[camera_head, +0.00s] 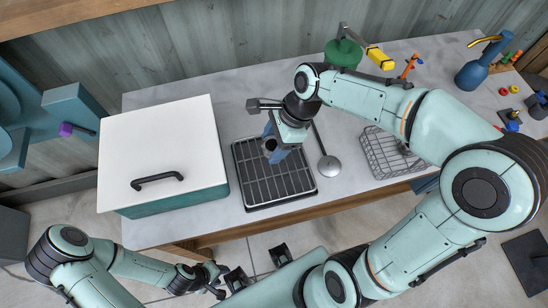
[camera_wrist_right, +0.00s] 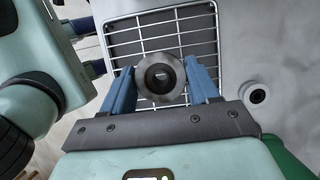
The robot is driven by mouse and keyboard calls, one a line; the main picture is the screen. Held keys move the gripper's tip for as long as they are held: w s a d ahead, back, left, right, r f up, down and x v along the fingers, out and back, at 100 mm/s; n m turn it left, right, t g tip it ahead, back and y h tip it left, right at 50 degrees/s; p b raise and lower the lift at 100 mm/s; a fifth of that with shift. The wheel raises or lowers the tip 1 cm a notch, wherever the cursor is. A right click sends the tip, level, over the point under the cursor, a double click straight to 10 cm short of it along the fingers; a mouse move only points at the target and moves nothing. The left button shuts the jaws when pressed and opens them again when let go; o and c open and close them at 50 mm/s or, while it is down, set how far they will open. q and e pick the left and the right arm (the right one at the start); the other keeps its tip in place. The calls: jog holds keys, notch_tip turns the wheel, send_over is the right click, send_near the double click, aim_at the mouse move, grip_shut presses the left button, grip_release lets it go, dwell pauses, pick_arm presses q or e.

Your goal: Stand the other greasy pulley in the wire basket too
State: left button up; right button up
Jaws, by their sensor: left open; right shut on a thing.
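My right gripper (camera_head: 271,138) is shut on a greasy pulley, a grey disc with a dark centre (camera_wrist_right: 147,68). It holds the pulley between its blue fingers over the black grid tray (camera_head: 250,193). The tray's grid also shows behind the pulley in the right wrist view (camera_wrist_right: 198,22). Whether the pulley touches the grid I cannot tell. The wire basket (camera_head: 377,160) stands on the table to the right, partly hidden by my right arm. Something dark shows inside it, too unclear to name. My left gripper (camera_head: 216,278) is open and empty below the table's front edge.
A teal box with a white lid (camera_head: 160,140) and black handle stands left of the tray. A ladle-like tool (camera_head: 329,166) lies between tray and basket. A green canister (camera_head: 343,53) and yellow item (camera_head: 379,57) stand at the back. A blue jug (camera_head: 470,75) is at far right.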

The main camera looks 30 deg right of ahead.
aim_at(268, 165)
notch_tip(268, 165, down, 8)
jog(key=shift+r+b, duration=0.15)
jog(key=shift+b, duration=0.4)
jog(key=shift+w, duration=0.1)
jog(key=shift+f, duration=0.25)
jog(key=o, duration=1.1)
jog(key=shift+r, duration=0.1)
jog(key=shift+r, duration=0.1)
